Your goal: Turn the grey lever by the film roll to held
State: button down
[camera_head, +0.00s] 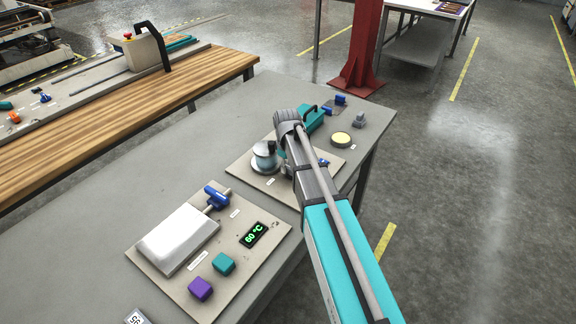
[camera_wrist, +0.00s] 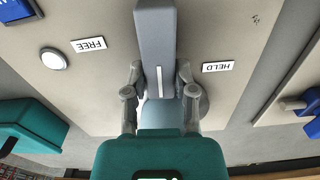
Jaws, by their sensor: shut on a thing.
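In the wrist view, the grey lever (camera_wrist: 155,45), a straight bar with a white line, runs from the top edge down to between my fingers. My gripper (camera_wrist: 160,92) is shut on it, one finger on each side. The lever lies between a FREE label (camera_wrist: 88,45) on the left and a HELD label (camera_wrist: 218,67) on the right, both upside down. A pale blue rounded part shows behind the fingers, partly hidden. In the head view, a pale blue roll with a grey top (camera_head: 265,160) stands on a beige panel (camera_head: 240,168); my arm hides the lever and fingertips.
In the wrist view, a white round button (camera_wrist: 54,59) is at left and a blue handle (camera_wrist: 298,105) at right. In the head view, a nearer panel holds a white plate (camera_head: 176,238), a blue handle (camera_head: 215,197) and a 60 °C display (camera_head: 254,234). A red post (camera_head: 363,50) stands behind.

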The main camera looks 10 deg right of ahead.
jog(key=shift+s+n, duration=0.1)
jog(key=shift+n, duration=0.5)
jog(key=shift+c, duration=2.1)
grip_release()
jog(key=shift+m, duration=0.5)
